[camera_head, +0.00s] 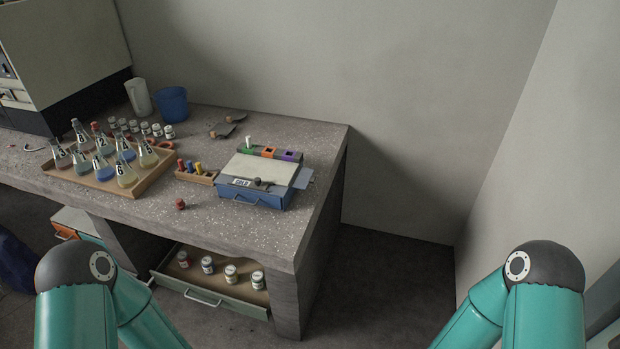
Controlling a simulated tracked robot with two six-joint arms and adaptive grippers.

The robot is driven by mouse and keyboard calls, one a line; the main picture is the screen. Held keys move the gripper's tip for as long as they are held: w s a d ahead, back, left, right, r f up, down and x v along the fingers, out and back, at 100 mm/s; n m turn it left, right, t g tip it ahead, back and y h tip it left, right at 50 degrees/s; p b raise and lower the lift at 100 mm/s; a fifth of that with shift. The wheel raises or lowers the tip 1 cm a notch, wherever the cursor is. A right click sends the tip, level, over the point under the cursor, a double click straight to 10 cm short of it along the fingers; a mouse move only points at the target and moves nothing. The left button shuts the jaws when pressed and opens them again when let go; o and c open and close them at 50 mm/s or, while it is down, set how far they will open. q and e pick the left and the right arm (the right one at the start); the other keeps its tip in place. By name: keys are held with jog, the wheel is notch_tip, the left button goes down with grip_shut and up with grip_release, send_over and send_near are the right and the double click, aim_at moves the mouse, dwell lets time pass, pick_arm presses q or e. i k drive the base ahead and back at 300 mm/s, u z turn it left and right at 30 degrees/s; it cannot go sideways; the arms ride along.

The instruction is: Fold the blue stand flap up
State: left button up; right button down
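A blue box (270,200) with a "COLD" label, a front handle and a pale lid stands near the right end of the bench. A flat blue-grey flap (304,178) sticks out level from its right side, over the bench edge area. I cannot tell for sure that this is the stand flap. Neither gripper is in view; only the teal links of my two arms show at the bottom left and bottom right, well away from the box.
A rack with green, orange and purple compartments (283,155) stands behind the box. To its left are a small wooden holder (205,179), a red knob-like piece (180,204) and a wooden tray (140,187) of flasks. An open drawer (215,299) holds several jars below.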

aim_at(304, 176)
jog(key=u, duration=0.2)
jog(key=i, duration=0.5)
jog(key=z, duration=0.85)
jog(key=i, duration=0.4)
jog(key=z, duration=0.35)
